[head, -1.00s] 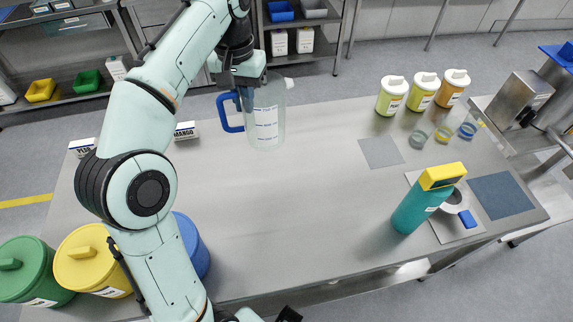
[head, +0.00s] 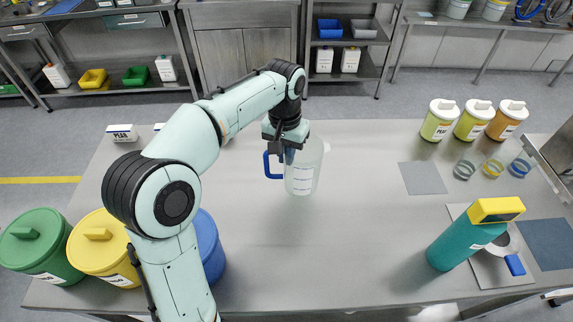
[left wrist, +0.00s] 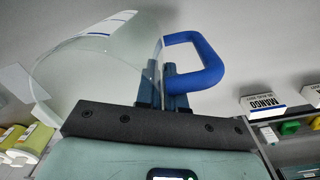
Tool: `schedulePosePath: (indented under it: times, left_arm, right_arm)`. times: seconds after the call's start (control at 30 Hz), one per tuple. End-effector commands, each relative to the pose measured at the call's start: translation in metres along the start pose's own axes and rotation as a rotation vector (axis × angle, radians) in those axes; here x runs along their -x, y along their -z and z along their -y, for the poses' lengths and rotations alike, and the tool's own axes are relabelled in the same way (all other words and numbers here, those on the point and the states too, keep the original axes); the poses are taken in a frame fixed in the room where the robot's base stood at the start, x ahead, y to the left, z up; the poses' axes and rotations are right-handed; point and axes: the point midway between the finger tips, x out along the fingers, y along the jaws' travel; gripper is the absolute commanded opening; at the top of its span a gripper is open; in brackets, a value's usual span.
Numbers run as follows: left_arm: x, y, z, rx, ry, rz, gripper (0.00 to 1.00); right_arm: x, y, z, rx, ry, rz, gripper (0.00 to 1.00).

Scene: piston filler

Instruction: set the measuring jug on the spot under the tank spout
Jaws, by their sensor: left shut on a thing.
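The clear measuring jug (head: 306,172) with its blue handle (head: 268,166) is over the back middle of the steel table. My left gripper (head: 286,152) is shut on the handle from above. The jug looks about upright in the head view; I cannot tell whether its base touches the table. In the left wrist view the fingers (left wrist: 164,88) grip the blue handle (left wrist: 212,62), with the clear jug body (left wrist: 95,62) beside them. No tank spout can be made out; only a steel edge (head: 551,165) shows at the far right. My right gripper is not in view.
A bare grey square (head: 422,178) lies right of the jug. Lidded bins (head: 98,245) are front left. The table's middle is clear.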

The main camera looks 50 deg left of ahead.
Motion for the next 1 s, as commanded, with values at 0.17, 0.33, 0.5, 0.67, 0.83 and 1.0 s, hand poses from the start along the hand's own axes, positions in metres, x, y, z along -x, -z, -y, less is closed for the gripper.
schedulePosePath:
  times: [0.17, 0.33, 0.5, 0.67, 0.83, 1.0]
  left_arm:
    - [-0.03, -0.001, 0.001, 0.0, 0.001, 0.004, 0.0]
    - [-0.037, 0.0, 0.001, 0.0, 0.0, 0.002, 0.0]
    - [-0.036, 0.0, 0.001, 0.0, 0.0, 0.001, 0.0]
    - [-0.04, 0.0, 0.001, 0.0, 0.001, 0.002, 0.11]
    - [-0.039, 0.0, 0.001, 0.0, 0.001, 0.001, 0.34]
    - [-0.039, 0.0, 0.001, 0.0, 0.001, 0.001, 0.34]
  right_arm:
    - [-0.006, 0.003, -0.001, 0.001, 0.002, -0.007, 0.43]
    - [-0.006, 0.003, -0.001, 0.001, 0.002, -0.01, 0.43]
    - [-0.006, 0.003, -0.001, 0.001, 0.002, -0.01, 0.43]
    - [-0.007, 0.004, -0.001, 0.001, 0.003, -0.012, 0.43]
    - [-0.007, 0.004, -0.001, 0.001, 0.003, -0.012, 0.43]
    - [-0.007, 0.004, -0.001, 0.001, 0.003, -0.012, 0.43]
